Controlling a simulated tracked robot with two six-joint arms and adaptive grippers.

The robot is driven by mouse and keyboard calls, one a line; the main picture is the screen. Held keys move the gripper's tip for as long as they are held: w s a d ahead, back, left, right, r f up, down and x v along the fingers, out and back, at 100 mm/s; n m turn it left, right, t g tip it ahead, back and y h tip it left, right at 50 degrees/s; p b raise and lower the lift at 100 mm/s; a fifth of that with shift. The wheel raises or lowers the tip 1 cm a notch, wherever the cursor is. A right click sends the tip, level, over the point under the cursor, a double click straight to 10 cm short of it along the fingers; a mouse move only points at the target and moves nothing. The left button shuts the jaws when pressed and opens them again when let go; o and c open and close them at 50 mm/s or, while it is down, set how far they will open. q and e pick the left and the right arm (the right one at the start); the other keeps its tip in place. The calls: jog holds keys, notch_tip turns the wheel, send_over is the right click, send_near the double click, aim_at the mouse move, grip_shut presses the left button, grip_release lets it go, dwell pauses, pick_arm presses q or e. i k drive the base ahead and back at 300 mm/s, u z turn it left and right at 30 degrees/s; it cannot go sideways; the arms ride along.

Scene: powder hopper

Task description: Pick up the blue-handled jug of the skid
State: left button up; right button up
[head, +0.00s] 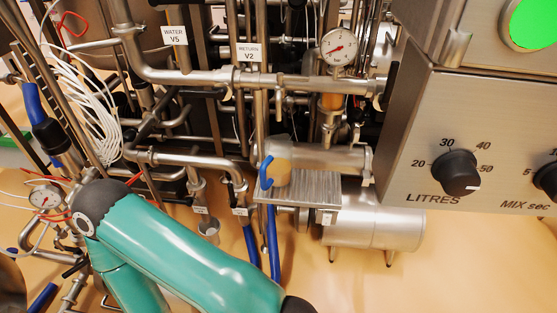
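The blue-handled jug (283,172) stands on a small ribbed metal shelf (315,187) of the skid, near the middle of the head view. Its tan round top faces me, and its blue handle (266,172) is on the left side. A steel cylinder lies close behind and to the right of it. Neither gripper shows in the head view. A teal arm link of mine crosses the lower left, below the jug and apart from it.
Steel pipes (200,77) run above and left of the jug, with a gauge (338,47). A control box (480,130) with dials fills the right. A steel motor-like cylinder (380,225) sits below the shelf. Blue hoses (272,240) hang below the jug. The tan floor (480,270) is clear at lower right.

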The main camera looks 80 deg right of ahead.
aim_at(276, 171)
jog(key=u, duration=0.45)
jog(key=i, duration=0.2)
jog(key=u, duration=1.4)
jog(key=i, duration=0.8)
jog(key=z, duration=3.65)
jog(key=i, duration=0.35)
jog(key=z, duration=0.9)
jog(key=i, duration=0.5)
jog(key=u, duration=0.2)
